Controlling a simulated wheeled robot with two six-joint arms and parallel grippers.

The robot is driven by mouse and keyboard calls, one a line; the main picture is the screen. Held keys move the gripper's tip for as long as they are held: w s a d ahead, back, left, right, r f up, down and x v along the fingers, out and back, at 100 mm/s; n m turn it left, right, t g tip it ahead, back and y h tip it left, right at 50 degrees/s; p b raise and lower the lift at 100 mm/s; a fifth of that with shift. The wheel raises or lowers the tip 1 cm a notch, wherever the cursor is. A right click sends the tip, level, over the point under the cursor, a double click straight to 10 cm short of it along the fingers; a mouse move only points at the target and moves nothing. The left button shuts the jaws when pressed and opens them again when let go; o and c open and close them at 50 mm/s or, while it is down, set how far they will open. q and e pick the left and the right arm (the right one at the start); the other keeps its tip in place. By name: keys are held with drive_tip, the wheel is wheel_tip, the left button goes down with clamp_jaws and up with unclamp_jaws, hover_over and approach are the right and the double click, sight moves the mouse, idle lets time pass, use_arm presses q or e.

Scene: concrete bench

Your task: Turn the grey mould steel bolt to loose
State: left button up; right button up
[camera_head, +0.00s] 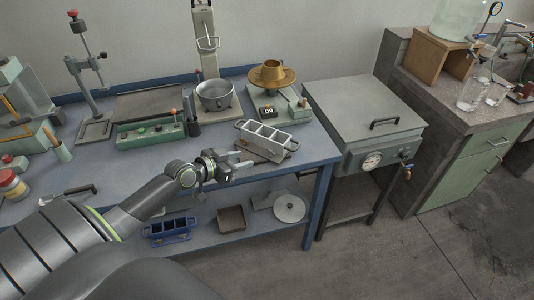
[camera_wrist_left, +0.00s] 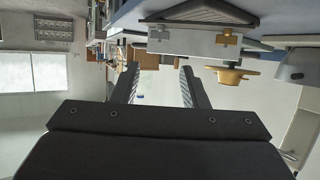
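The grey mould (camera_head: 266,142), a long block with open compartments, sits near the front right of the blue bench. Small fittings show at its ends; I cannot tell which is the steel bolt. My right gripper is not in view.
Behind the mould stand a brass-topped device (camera_head: 272,76) and a steel bowl (camera_head: 215,95). A green control box (camera_head: 150,134) is to the left. A blue mould (camera_head: 168,230) and a brown tray (camera_head: 231,219) are on the lower shelf. A grey lidded tank (camera_head: 365,115) stands right of the bench.

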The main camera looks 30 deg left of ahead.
sight(271, 152)
use_arm(q)
drive_tip(key=x, duration=1.2)
drive_tip(key=shift+d, duration=0.1)
drive_tip(key=shift+c, duration=0.4)
drive_tip(key=c, duration=0.6)
drive_tip(key=shift+s+r+p, duration=0.1)
drive_tip(key=shift+r+p, duration=0.05)
drive_tip(key=shift+p, duration=0.4)
drive_tip(key=n+y+p, duration=0.1)
drive_tip(key=p, duration=0.2)
drive_tip(key=n+y+p, duration=0.1)
drive_tip(key=y+p, duration=0.1)
drive_tip(key=p, duration=0.2)
drive_tip(key=shift+d+r+n, duration=0.15)
drive_tip(key=shift+d+n, duration=0.05)
drive_tip(key=shift+n, duration=0.2)
drive_tip(key=shift+y+p, duration=0.3)
drive_tip(key=shift+p, duration=0.5)
drive_tip(key=shift+f+n, duration=0.3)
